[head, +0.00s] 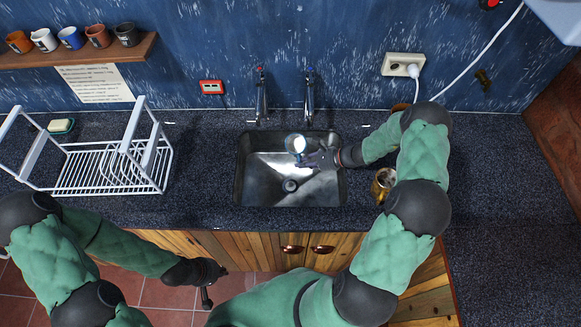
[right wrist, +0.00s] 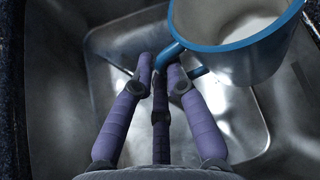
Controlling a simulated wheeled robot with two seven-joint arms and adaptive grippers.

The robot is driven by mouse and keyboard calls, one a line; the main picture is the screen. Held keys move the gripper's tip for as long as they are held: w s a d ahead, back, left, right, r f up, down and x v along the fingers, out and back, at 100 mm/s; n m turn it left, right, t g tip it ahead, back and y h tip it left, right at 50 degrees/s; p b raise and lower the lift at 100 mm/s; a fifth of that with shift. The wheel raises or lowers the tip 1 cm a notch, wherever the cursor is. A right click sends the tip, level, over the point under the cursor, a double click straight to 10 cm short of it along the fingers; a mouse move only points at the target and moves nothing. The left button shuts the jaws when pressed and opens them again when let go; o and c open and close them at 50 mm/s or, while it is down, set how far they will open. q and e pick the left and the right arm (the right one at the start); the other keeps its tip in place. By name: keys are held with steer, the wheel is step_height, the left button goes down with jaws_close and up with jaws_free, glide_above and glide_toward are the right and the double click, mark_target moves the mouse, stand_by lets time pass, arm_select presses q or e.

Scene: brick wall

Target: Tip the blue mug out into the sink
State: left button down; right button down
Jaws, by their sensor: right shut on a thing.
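The blue mug, pale with a blue rim and handle, is over the sink in the head view (head: 296,143). It also shows at the upper right of the right wrist view (right wrist: 262,62), its pale inside visible. Any contents and its exact tilt are unclear. My right gripper (head: 316,158) is shut on the mug's handle, as the right wrist view shows (right wrist: 160,65). The steel sink (head: 265,185) is below the mug, with its drain in the middle. My left gripper (head: 207,296) hangs low in front of the cabinet, away from the mug; its jaw opening is unclear.
Two taps (head: 261,95) (head: 309,95) stand behind the sink. A white dish rack (head: 110,170) is left of it. A brownish mug (head: 383,184) stands right of the sink, close to my right arm. Several mugs sit on a wall shelf (head: 80,55). The right counter is clear.

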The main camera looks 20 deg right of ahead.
steer(key=shift+s+a+f+n+t+h+b, duration=0.15)
steer(key=shift+s+a+f+b, duration=0.2)
steer(key=shift+a+f+b, duration=0.2)
steer(key=shift+s+a+f+n+t+h+b, duration=0.15)
steer(key=shift+s+a+f+b, duration=0.25)
steer(key=shift+f, duration=0.2)
steer(key=shift+f, duration=0.25)
steer(key=shift+f+b, duration=0.1)
steer(key=shift+b, duration=0.3)
steer(key=shift+w+d+n+t+h+b, duration=0.15)
steer(key=shift+d+n+t+h+b, duration=0.15)
steer(key=shift+d+n+h+b, duration=0.15)
steer(key=shift+w+d, duration=0.1)
steer(key=shift+d, duration=0.2)
